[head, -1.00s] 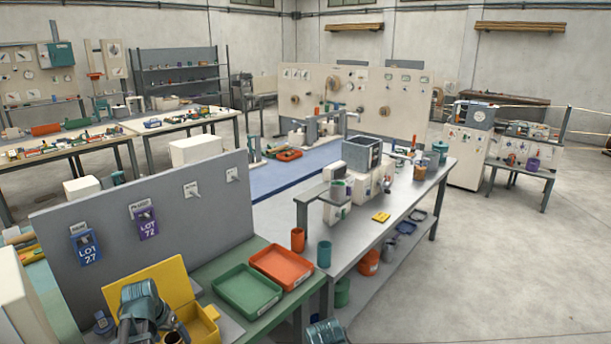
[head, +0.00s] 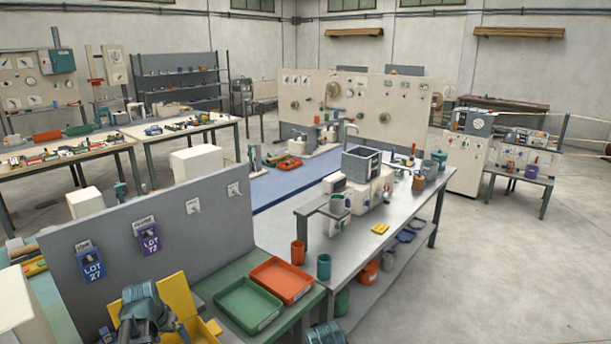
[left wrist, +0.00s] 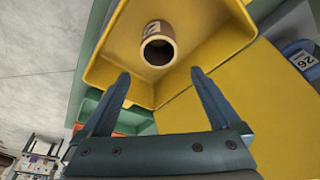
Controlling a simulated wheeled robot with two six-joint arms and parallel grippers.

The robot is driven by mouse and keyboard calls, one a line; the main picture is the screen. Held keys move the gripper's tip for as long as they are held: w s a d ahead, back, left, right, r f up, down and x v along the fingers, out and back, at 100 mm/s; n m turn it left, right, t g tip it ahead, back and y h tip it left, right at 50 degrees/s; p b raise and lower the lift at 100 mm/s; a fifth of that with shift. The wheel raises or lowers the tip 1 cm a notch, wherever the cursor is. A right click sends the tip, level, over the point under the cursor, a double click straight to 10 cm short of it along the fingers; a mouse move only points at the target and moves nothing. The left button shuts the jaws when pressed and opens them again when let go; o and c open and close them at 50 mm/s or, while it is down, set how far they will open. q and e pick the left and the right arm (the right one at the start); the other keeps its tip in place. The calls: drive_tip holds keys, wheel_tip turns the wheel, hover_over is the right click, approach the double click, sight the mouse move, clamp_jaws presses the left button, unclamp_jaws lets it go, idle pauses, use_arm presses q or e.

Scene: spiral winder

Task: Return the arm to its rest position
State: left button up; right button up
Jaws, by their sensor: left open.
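My left gripper (left wrist: 160,84) is open and empty in the left wrist view, its two fingers apart over the edge of a yellow bin (left wrist: 222,28). A small brown cylinder (left wrist: 157,30) with a pale label and a dark round opening is in the bin, beyond the fingertips and apart from them. In the head view my left arm (head: 146,308) is at the bottom left, in front of the yellow bin (head: 176,294); its fingers are hidden there. Part of my right arm (head: 325,334) shows at the bottom edge, but its gripper is outside the picture.
A green tray (head: 248,305) and an orange tray (head: 281,279) lie on the bench right of the yellow bin. A grey upright panel (head: 130,262) with lot tags stands behind it. A grey workbench (head: 355,238) is farther right; open floor (head: 500,270) lies beyond.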

use_arm(q)
drive_tip(key=s+a, duration=0.1)
drive_tip(key=s+a+r, duration=0.1)
drive_tip(key=s+a+r+p, duration=0.1)
drive_tip(key=a, duration=0.1)
drive_tip(key=shift+s, duration=0.1)
use_arm(e)
wheel_tip(320, 180, up, 2)
drive_tip(key=shift+w, duration=0.1)
